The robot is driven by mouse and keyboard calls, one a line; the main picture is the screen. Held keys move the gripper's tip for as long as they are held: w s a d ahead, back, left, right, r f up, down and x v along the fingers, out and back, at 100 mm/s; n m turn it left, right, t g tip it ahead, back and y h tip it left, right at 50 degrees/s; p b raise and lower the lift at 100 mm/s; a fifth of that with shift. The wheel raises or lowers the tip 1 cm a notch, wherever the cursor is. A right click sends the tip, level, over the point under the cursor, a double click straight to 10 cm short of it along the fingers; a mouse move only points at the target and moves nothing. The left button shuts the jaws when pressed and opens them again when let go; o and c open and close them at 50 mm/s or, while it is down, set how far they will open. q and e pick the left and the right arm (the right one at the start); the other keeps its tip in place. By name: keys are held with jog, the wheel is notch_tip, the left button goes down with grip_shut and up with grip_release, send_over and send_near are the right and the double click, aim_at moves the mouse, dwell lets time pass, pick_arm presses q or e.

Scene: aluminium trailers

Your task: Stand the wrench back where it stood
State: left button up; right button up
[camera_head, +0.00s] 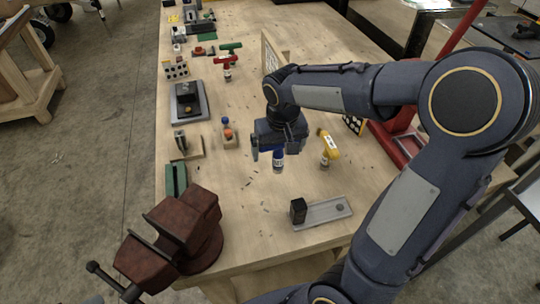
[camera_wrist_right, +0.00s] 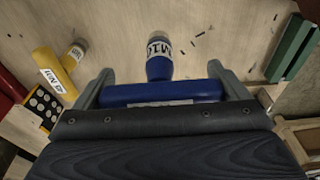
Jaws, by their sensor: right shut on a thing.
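My right gripper (camera_head: 277,149) is shut on the blue wrench (camera_head: 278,160), over the middle of the wooden workbench (camera_head: 232,178). In the right wrist view the wrench (camera_wrist_right: 160,92) is T-shaped: its blue crossbar lies between the two fingers, and its labelled shaft points away towards the bench top. I cannot tell whether its lower end touches the bench. A yellow T-shaped wrench (camera_head: 328,146) stands just to the right, and it also shows in the right wrist view (camera_wrist_right: 55,72). Red (camera_head: 226,63) and green (camera_head: 230,46) ones stand farther back. My left gripper is not in view.
A brown vise (camera_head: 180,232) is at the front left corner. A grey tray (camera_head: 325,212) with a black block lies at the front. A small holder (camera_head: 230,135) and a grey plate (camera_head: 188,101) stand left. A red stand (camera_head: 390,145) is right.

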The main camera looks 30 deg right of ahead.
jog(key=shift+w+d+f+p, duration=0.15)
jog(key=shift+w+f, duration=0.55)
jog(key=shift+f, duration=0.75)
jog(key=shift+w+d+f+p, duration=0.15)
jog(key=shift+w+f, duration=0.55)
jog(key=shift+f, duration=0.7)
jog(key=shift+w+d+f+p, duration=0.15)
jog(key=shift+w+f, duration=0.55)
jog(key=shift+f, duration=0.75)
jog(key=shift+a, duration=0.15)
